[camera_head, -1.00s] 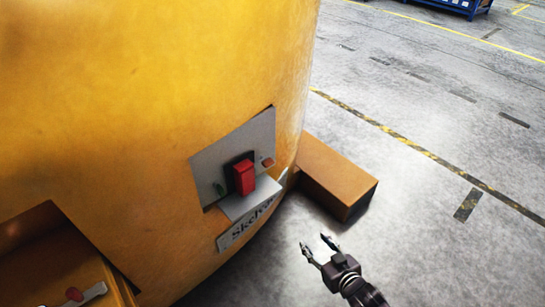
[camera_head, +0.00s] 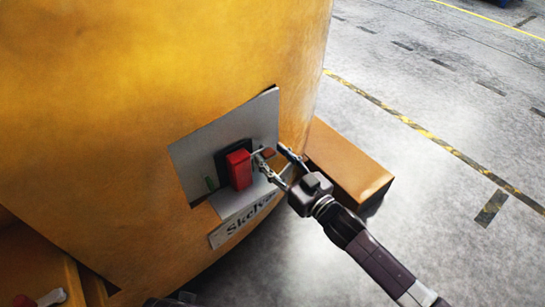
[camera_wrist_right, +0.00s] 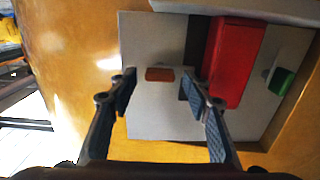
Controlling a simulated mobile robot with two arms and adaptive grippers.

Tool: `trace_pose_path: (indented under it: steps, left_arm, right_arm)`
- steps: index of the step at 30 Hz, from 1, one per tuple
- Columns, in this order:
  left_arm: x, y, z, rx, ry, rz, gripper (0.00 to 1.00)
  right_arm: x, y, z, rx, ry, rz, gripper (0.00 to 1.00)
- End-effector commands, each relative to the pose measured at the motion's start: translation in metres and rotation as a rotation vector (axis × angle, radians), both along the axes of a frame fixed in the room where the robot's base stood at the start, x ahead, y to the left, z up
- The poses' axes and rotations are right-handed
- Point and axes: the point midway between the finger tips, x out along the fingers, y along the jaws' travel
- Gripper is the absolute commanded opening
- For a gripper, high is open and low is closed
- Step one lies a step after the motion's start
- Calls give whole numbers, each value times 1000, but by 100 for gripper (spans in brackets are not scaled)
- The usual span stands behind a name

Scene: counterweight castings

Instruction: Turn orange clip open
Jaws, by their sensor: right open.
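The orange clip (camera_wrist_right: 160,74) is a small orange-brown block on a grey panel (camera_wrist_right: 150,115) in the right wrist view. In the head view the clip (camera_head: 268,153) shows at the right part of the panel, beside a red block (camera_head: 238,168). My right gripper (camera_head: 278,158) is open, with its fingers pointing at the panel around the clip. In the right wrist view the right gripper (camera_wrist_right: 162,88) has one finger on each side of the clip, with gaps between; whether the tips touch the panel I cannot tell.
The panel sits on a large curved yellow casting (camera_head: 150,80). A green part (camera_wrist_right: 283,82) is on the far side of the red block. A label plate (camera_head: 240,226) is below. An orange-brown block (camera_head: 345,165) stands on the floor at right. The grey floor beyond is open.

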Motion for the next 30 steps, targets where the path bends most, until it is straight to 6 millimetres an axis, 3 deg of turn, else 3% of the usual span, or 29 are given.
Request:
trace_pose_path:
  steps: [10,22,30]
  left_arm:
    - [0,0,3,1,-2,0,40]
    - [0,0,3,0,-2,0,40]
    - [0,0,3,-1,-4,0,40]
  right_arm:
    - [5,3,0,-1,1,0,45]
    - [5,3,0,-1,0,0,3]
    - [5,3,0,-25,-17,0,3]
